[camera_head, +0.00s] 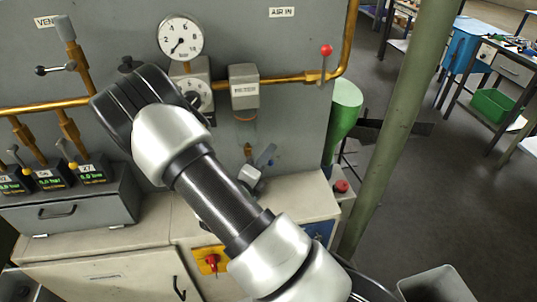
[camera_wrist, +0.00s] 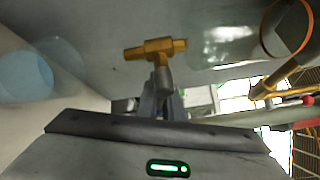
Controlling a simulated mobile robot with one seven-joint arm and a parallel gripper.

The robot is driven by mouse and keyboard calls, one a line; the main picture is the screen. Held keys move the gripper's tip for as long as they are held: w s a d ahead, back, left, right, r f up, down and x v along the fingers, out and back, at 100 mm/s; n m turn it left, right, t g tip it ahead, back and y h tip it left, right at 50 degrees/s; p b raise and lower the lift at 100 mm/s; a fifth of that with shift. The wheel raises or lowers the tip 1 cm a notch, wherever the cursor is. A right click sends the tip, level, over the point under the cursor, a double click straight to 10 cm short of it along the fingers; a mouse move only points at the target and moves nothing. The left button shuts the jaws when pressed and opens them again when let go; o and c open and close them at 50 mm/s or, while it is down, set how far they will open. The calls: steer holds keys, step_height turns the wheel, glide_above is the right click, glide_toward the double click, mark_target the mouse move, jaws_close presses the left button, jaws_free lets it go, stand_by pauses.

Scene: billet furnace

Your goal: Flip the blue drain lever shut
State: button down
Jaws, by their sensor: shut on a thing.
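The blue drain lever (camera_head: 266,155) shows in the head view beside the small brass drain valve (camera_head: 248,150), under the filter. It angles up to the right. My gripper (camera_head: 250,178) is just below the valve, partly hidden behind my arm. In the wrist view the brass valve (camera_wrist: 155,49) is straight ahead, above my gripper (camera_wrist: 161,104). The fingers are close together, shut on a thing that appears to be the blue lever. The grip itself is small and unclear.
The filter (camera_head: 244,88) and a pressure gauge (camera_head: 181,37) are on the grey panel above. A brass pipe with a red-knobbed lever (camera_head: 325,52) is to the right. A red button (camera_head: 341,186) sits at the cabinet's right end. A green post (camera_head: 400,110) stands farther right.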

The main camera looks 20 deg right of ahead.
steer(key=shift+s, duration=0.1)
steer(key=n, duration=0.1)
steer(key=r+n+t+h+p, duration=0.1)
steer(key=shift+d+r+n+t, duration=0.1)
steer(key=shift+r+n+t, duration=0.2)
steer(key=shift+n, duration=0.1)
steer(key=c, duration=1.9)
jaws_free()
